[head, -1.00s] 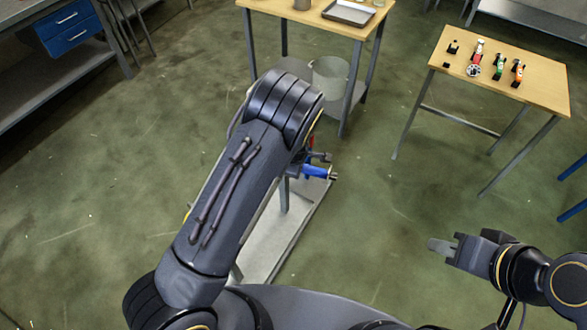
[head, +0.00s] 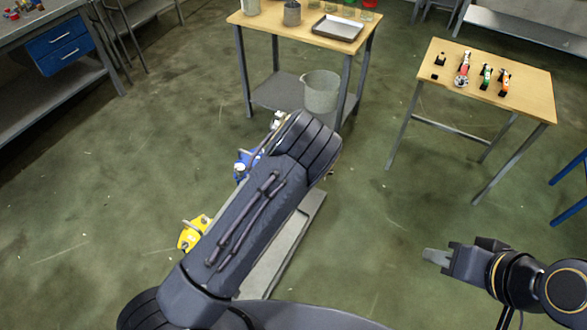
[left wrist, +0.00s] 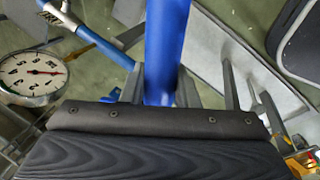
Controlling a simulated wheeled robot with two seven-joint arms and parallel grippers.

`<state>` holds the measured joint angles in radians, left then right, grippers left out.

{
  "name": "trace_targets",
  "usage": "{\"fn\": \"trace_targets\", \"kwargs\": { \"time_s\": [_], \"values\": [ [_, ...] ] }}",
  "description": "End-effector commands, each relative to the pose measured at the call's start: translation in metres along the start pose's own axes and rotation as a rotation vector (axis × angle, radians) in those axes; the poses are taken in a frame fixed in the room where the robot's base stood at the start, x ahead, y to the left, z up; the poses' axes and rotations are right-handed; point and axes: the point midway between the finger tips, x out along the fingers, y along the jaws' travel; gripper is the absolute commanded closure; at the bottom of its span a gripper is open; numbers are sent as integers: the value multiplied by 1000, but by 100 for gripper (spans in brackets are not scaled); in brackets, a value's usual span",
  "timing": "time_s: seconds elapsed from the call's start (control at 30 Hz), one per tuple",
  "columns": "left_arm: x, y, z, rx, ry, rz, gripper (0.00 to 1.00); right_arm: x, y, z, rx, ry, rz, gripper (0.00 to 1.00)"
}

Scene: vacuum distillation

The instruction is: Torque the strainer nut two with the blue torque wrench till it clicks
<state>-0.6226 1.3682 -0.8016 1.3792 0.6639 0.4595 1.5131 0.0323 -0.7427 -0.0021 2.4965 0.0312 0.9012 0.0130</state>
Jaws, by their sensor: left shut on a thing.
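My left gripper (left wrist: 163,97) is shut on a blue bar (left wrist: 165,45), which looks like the handle of the blue torque wrench. The bar runs up out of the left wrist view, so its head is not visible there. In the head view my left forearm hides the left gripper and the wrench. The strainer nuts cannot be made out in either view. My right gripper (head: 438,256) is at the lower right of the head view, away from everything, and whether its fingers are apart is unclear.
A round dial gauge (left wrist: 32,76) is at the left of the left wrist view. Blue (head: 243,164) and yellow (head: 192,232) fittings show beside my forearm above a grey base plate (head: 290,245). A wooden table (head: 525,92) holds several tools; another carries a tray (head: 337,28).

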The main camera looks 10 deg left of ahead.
Motion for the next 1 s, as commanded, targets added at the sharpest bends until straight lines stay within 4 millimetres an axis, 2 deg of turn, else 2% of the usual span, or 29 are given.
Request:
{"fn": "trace_targets", "kwargs": {
  "time_s": [0.3, 0.73, 1.0],
  "values": [
    [-7, -20, -1, 119, -38, 7, 100, 7, 3, 3, 0, 0, 0, 75],
    [-8, -24, -2, 144, -45, 8, 100, 8, 4, 4, 0, 0, 0, 75],
    [-13, -44, -8, 258, -82, 12, 100, 20, 9, 10, 0, 0, 0, 75]
  ]
}}
